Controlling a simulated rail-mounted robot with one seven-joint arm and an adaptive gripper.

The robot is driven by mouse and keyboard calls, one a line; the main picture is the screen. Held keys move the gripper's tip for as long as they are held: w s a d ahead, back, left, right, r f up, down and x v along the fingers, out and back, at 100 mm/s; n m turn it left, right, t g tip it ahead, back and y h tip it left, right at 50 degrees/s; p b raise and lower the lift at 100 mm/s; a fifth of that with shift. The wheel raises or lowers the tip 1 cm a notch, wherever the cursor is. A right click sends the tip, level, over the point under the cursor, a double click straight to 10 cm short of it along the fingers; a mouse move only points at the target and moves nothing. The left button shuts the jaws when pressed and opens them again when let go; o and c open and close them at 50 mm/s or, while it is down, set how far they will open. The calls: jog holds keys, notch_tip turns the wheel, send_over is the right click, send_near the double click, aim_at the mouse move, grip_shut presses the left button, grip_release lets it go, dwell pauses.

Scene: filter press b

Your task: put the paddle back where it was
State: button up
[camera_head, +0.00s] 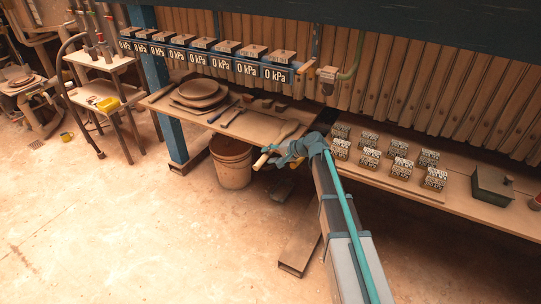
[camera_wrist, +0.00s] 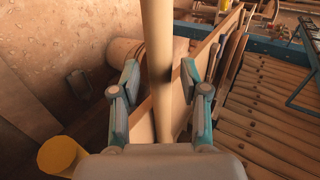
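My gripper (camera_head: 280,153) is at the front edge of the low wooden shelf, above and right of the bucket. In the wrist view my gripper (camera_wrist: 159,78) has its fingers spread, with gaps showing on both sides of a pale wooden shaft. This shaft looks like the paddle's handle (camera_wrist: 157,45); whether it touches the fingers is unclear. A short tan rod end (camera_head: 261,161) sticks out left of the gripper. My gripper partly hides this area.
The wooden shelf (camera_head: 163,101) holds stacked brown plates (camera_head: 200,91) and tools (camera_head: 232,117). A bucket (camera_head: 233,168) stands below. Several small labelled blocks (camera_head: 371,157) and a dark box (camera_head: 492,186) are on the right bench. A blue post (camera_head: 171,130) stands left. The floor in front is clear.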

jog(key=shift+r, duration=0.15)
jog(key=b+v, duration=0.1)
jog(key=v, duration=1.1)
jog(key=s+d+f+g+h, duration=0.2)
jog(key=s+f, duration=0.5)
jog(key=f, duration=0.4)
jog(key=s+d+f+n+g+h, duration=0.1)
jog(key=s+d+f, duration=0.1)
jog(key=s+f, duration=0.7)
jog(key=s+d+f+g+h, duration=0.15)
jog(key=s+f, duration=0.45)
jog(key=f, duration=0.6)
jog(key=s+d+f+n+g+h, duration=0.1)
jog(key=s+d+f+g+h, duration=0.1)
jog(key=s, duration=1)
jog(key=s+d+f+n+g+h, duration=0.1)
jog(key=s+d+f, duration=0.3)
jog(key=s, duration=0.8)
jog(key=s+d+f+n+g+h, duration=0.1)
jog(key=s+d+f+g+h, duration=0.1)
jog(key=s+f, duration=0.5)
jog(key=s+d+g, duration=0.1)
jog(key=s+g, duration=0.1)
jog(key=s, duration=0.3)
jog(key=shift+s+d+n+h, duration=0.15)
jog(key=shift+d+n+h, duration=0.1)
jog(key=shift+n+h, duration=0.15)
notch_tip(320, 180, up, 3)
jog(key=p, duration=0.2)
jog(key=shift+p, duration=0.4)
